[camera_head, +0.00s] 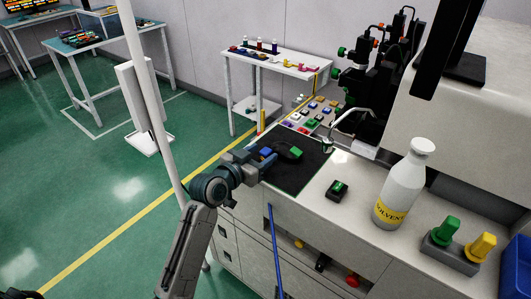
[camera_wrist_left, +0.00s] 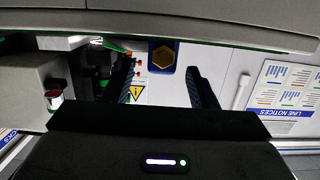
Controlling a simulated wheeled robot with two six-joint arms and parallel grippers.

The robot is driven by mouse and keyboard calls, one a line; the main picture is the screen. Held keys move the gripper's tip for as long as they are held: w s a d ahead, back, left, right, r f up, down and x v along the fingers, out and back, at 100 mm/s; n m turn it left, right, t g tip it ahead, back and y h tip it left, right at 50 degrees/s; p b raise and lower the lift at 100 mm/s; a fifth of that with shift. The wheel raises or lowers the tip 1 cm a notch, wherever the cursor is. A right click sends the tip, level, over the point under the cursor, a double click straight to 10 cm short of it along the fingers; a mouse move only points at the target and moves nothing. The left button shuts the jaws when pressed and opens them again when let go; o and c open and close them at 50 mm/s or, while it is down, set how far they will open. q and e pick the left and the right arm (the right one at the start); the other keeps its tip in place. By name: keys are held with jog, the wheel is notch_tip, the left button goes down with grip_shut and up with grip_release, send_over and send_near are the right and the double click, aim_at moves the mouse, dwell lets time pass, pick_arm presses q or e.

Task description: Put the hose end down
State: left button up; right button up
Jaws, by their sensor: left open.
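My left gripper (camera_head: 268,158) is over the left edge of the dark mat (camera_head: 298,177) on the bench in the head view. Its two dark fingers stand apart in the left wrist view (camera_wrist_left: 160,85), with nothing held between them. A black piece with a green end (camera_head: 295,153) lies on the mat just beyond the fingertips. I cannot tell for certain whether it is the hose end. A curved grey tube (camera_head: 350,112) arches from the black machine, its tip low near the mat's right corner. My right gripper is not in view.
A white solvent bottle (camera_head: 402,188), a small black block with a green top (camera_head: 338,190) and a grey holder with green and yellow knobs (camera_head: 450,250) stand right of the mat. A blue rod (camera_head: 275,250) stands before the bench. Colored buttons (camera_head: 316,112) lie behind the mat.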

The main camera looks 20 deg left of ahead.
pick_arm(q)
jog(key=shift+x, duration=1.5)
jog(key=shift+a, duration=0.1)
grip_shut()
